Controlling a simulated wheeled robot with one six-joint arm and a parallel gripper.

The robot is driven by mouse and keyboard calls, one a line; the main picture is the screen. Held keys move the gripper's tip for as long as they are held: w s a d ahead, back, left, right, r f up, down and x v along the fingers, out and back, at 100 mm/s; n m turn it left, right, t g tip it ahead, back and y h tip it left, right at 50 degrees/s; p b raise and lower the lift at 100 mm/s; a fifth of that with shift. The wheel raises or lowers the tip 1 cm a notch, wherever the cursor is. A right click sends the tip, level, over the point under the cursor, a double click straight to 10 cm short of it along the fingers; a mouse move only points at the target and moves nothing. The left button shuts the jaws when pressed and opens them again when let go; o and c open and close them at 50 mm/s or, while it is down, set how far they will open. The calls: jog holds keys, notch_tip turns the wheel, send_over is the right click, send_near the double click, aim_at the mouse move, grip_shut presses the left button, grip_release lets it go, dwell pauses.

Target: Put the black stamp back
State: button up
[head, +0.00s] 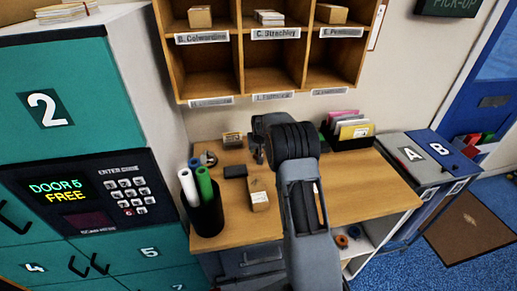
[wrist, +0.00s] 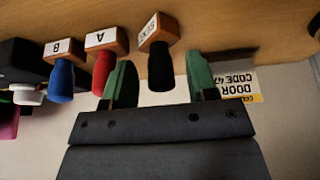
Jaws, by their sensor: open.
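The black stamp (wrist: 160,65) shows in the wrist view, which looks upside down. It has a black handle and a wooden block whose label I cannot read surely. It stands on the wooden desk with its handle up. My gripper (wrist: 161,75) is open, its green fingers on either side of the black handle, with gaps to both. A red-handled stamp (wrist: 103,65) marked A and a blue-handled stamp (wrist: 62,70) marked B stand left of it. In the head view my arm hides the stamps and most of the gripper.
A card reading "DOOR CODE 47" (wrist: 240,88) is beside the right finger. On the desk (head: 350,200) are a small carton (head: 259,196), a dark pad (head: 235,171), a black bin of rolls (head: 206,219) and a file holder (head: 350,143). Wooden pigeonholes (head: 246,55) hang above.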

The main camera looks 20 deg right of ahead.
jog(key=b+v, duration=0.1)
jog(key=v, duration=0.4)
jog(key=s+a+r+b, duration=0.1)
jog(key=s+a, duration=0.3)
jog(key=s, duration=0.7)
jog(key=s+a+r+n+b, duration=0.1)
jog(key=s+a+r, duration=0.2)
jog(key=s, duration=0.8)
jog(key=s+a+r+n+y+b, duration=0.1)
jog(key=s+a, duration=0.5)
jog(key=s, duration=0.6)
jog(key=shift+r, duration=0.8)
jog(key=shift+a, duration=0.1)
jog(key=shift+c, duration=0.4)
